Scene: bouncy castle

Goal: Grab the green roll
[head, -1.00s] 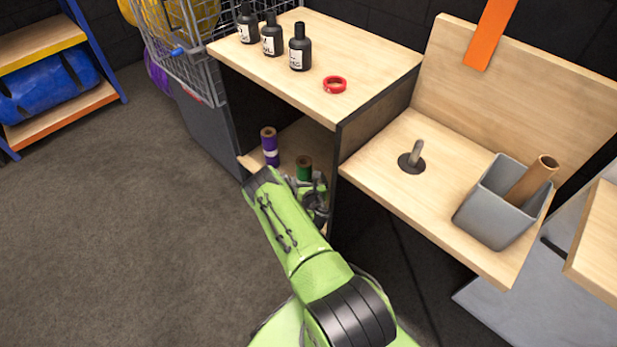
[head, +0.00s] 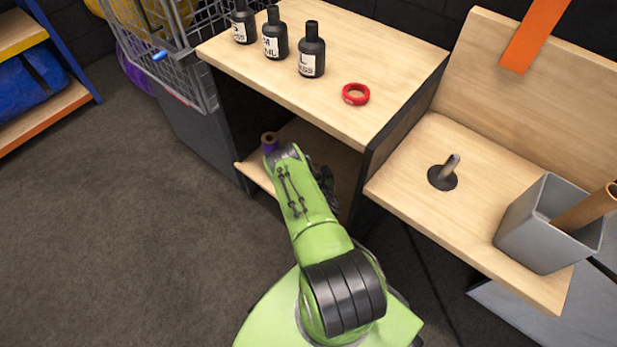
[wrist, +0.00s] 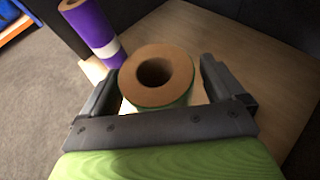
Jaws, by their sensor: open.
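The green roll (wrist: 157,77) stands upright on the lower shelf (wrist: 212,42), its brown cardboard core facing up in the wrist view. My gripper (wrist: 160,88) is open, with one finger on each side of the roll. I cannot tell whether the fingers touch it. In the head view my gripper (head: 325,185) reaches into the lower shelf, mostly behind my arm, and the green roll is hidden there. A purple roll with a white band (wrist: 95,30) stands just beyond to the left; its top also shows in the head view (head: 268,139).
Above is the wooden top (head: 345,45), with several black bottles (head: 312,50) and a red tape ring (head: 356,94). To the right, a lower bench holds a peg (head: 447,170) and a grey bin (head: 545,225). Open floor (head: 130,235) lies left.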

